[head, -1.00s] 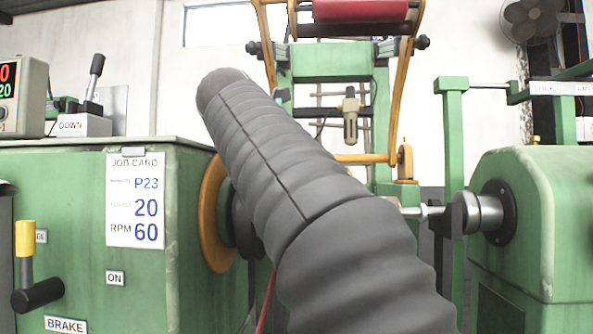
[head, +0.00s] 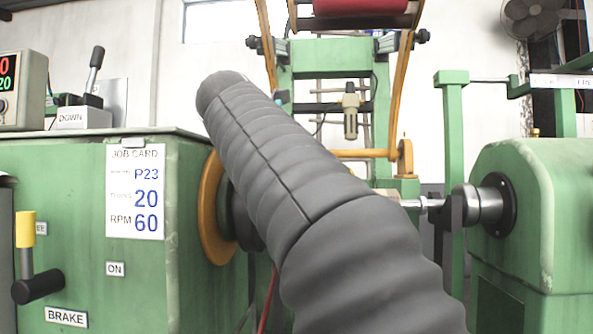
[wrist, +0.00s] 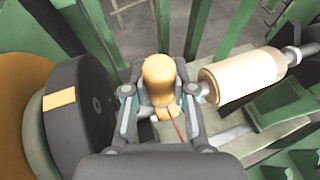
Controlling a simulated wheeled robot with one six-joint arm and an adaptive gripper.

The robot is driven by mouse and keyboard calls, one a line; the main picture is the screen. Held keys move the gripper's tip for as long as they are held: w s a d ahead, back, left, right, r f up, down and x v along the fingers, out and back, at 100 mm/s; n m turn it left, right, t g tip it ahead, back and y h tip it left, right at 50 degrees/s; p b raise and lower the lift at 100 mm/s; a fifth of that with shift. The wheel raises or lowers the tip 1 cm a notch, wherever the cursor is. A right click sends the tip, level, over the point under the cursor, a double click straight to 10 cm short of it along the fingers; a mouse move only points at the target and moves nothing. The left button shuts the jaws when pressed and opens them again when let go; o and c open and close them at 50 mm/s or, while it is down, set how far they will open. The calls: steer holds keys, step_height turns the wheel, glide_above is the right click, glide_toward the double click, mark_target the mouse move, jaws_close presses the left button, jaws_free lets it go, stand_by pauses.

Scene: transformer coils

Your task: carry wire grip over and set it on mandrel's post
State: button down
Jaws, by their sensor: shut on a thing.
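In the wrist view my gripper (wrist: 160,102) is shut on a rounded orange piece, which I take to be the wire grip (wrist: 158,78). A thin red wire runs down from it. To its right a pale wooden cylinder (wrist: 242,76) sits on a metal shaft, which looks like the mandrel. I cannot tell which part is the mandrel's post. The wire grip appears between disc and cylinder. In the head view my dark ribbed arm hides the gripper, the grip and most of the mandrel.
A green cabinet (head: 60,185) with a job card (head: 135,192) and a brake lever (head: 25,230) stands at the left. A green tailstock (head: 535,190) stands at the right. Behind, a green frame (head: 325,60) carries a red spool (head: 360,6). Green bars surround my gripper closely.

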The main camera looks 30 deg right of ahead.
steer(key=c, duration=0.9)
jaws_free()
steer(key=shift+o, duration=0.2)
steer(key=v, duration=1.2)
